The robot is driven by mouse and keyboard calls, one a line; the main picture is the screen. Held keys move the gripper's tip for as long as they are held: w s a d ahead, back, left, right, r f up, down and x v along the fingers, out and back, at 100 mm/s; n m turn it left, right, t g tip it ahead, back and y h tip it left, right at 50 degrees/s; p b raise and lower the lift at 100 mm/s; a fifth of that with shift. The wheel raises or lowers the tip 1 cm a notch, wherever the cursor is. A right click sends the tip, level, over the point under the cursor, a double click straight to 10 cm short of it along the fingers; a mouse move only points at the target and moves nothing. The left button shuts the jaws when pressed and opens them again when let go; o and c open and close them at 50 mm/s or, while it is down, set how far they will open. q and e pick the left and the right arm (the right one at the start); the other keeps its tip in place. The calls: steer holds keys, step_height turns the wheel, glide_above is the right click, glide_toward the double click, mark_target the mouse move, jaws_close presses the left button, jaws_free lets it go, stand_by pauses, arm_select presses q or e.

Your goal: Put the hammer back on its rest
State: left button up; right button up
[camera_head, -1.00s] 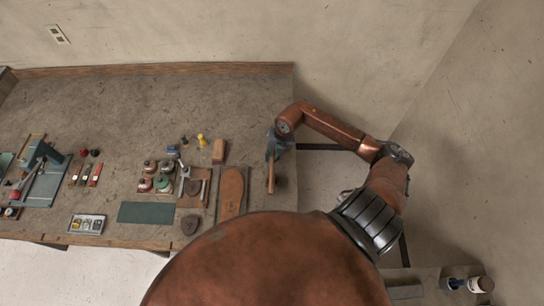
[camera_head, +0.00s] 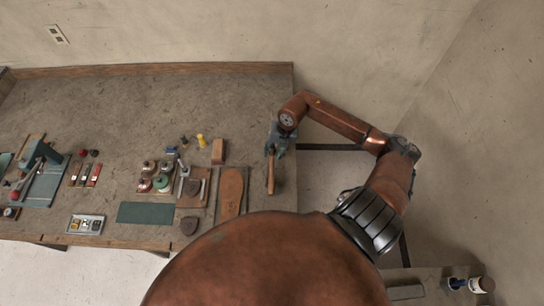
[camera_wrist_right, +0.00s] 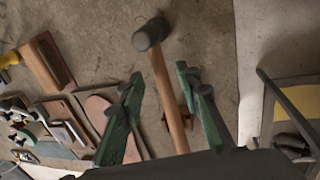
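The hammer has a wooden handle (camera_head: 271,175) and lies near the right end of the bench. In the right wrist view its dark head (camera_wrist_right: 151,34) is beyond my fingertips and its handle (camera_wrist_right: 170,100) runs down between my fingers. My right gripper (camera_head: 277,147) is over the far part of the hammer. Its green fingers (camera_wrist_right: 160,75) are apart, with gaps on both sides of the handle. A small brown piece (camera_wrist_right: 184,98), perhaps the rest, is just right of the handle, partly hidden by it and a finger. My left gripper is out of view.
A shoe sole (camera_head: 231,187) and a brown block (camera_head: 218,151) are left of the hammer. Several jars, tools and a green mat (camera_head: 146,213) are further left. The bench's right edge is close to the gripper. The far bench surface is clear.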

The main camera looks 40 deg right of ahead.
steer(key=v, duration=0.8)
steer(key=shift+b, duration=0.4)
